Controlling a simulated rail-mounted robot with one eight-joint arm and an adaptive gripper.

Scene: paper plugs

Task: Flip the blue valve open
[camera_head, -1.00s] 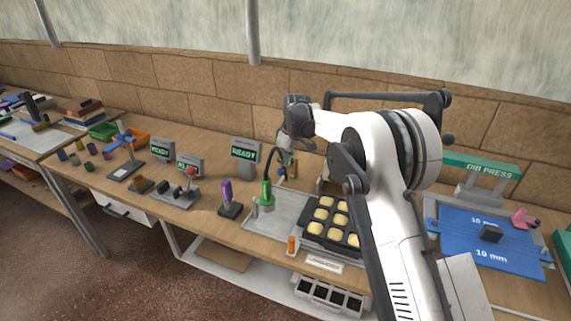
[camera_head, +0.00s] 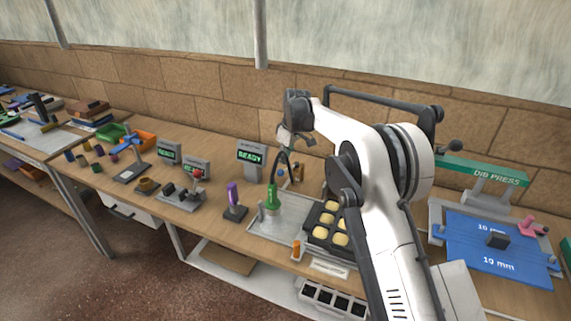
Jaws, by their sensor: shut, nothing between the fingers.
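A small blue part (camera_head: 281,173), which looks like the blue valve, shows behind the metal tray, beside a brown fitting (camera_head: 297,173). It is too small to tell how its handle is turned. My gripper (camera_head: 291,144) is shut and empty. It hangs above and a little to the right of the blue part, apart from it as far as I can see. A dark curved hose from the green nozzle (camera_head: 272,198) passes in front and partly hides this area.
The metal tray (camera_head: 283,225) and a dark mould with pale filled cups (camera_head: 327,232) stand in front. A purple-handled tool (camera_head: 233,198) and a READY display (camera_head: 251,158) stand to the left. The DIB press (camera_head: 484,172) is at right.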

